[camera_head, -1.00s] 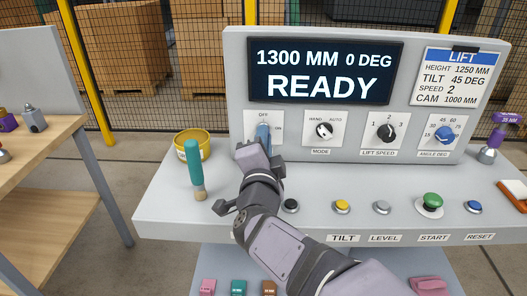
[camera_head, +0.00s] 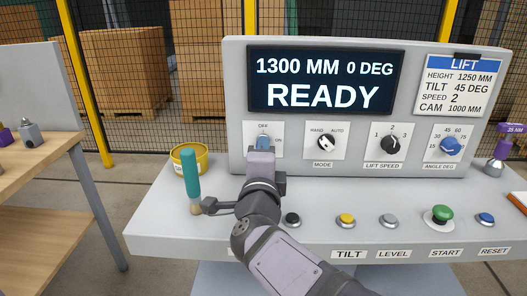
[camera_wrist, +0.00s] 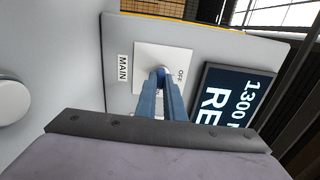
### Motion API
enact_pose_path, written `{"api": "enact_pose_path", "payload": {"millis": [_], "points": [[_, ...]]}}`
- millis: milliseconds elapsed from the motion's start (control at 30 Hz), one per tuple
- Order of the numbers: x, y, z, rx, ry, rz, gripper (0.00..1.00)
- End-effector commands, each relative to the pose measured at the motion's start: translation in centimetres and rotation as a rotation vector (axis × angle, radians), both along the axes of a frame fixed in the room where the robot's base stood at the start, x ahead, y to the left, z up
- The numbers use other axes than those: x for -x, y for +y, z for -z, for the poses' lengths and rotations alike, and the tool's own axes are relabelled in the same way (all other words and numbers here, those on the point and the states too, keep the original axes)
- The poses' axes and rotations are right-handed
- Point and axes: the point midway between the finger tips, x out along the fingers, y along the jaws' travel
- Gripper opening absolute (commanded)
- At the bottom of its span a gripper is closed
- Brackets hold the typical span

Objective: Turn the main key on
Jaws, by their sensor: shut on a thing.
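The main key's white plate (camera_head: 249,138) is at the left of the control panel, with OFF at its top and ON at its right. In the wrist view the plate (camera_wrist: 146,52) appears turned on its side beside the MAIN label. My gripper (camera_head: 263,143) is at this plate, and its blue fingers (camera_wrist: 161,78) are closed together on the key at the plate's middle. The fingers cover most of the key, so I cannot tell its exact angle. The display (camera_head: 325,82) reads 1300 MM, 0 DEG, READY.
Mode (camera_head: 326,142), lift speed (camera_head: 390,144) and angle (camera_head: 450,146) knobs stand to the right. Several push buttons line the desk. A teal-handled tool (camera_head: 191,178) stands upright close to my wrist, in front of a yellow cup (camera_head: 202,158). A purple-topped item (camera_head: 503,145) is far right.

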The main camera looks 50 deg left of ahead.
Motion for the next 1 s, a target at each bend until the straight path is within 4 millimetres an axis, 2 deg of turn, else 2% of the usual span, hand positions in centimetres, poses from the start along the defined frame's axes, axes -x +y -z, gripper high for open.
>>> {"api": "enact_pose_path", "payload": {"millis": [167, 200, 233, 267, 667, 1000], "points": [[0.0, 0.0, 0.0, -0.003, 0.003, 0.001, 0.00], [0.0, 0.0, 0.0, -0.003, 0.003, 0.001, 0.18], [0.0, 0.0, 0.0, -0.003, 0.003, 0.001, 0.25], [0.0, 0.0, 0.0, -0.002, 0.002, 0.001, 0.27], [0.4, -0.3, 0.0, -0.001, 0.001, -0.001, 0.27], [3.3, -3.3, 0.0, -0.003, 0.000, -0.002, 0.27]]}}
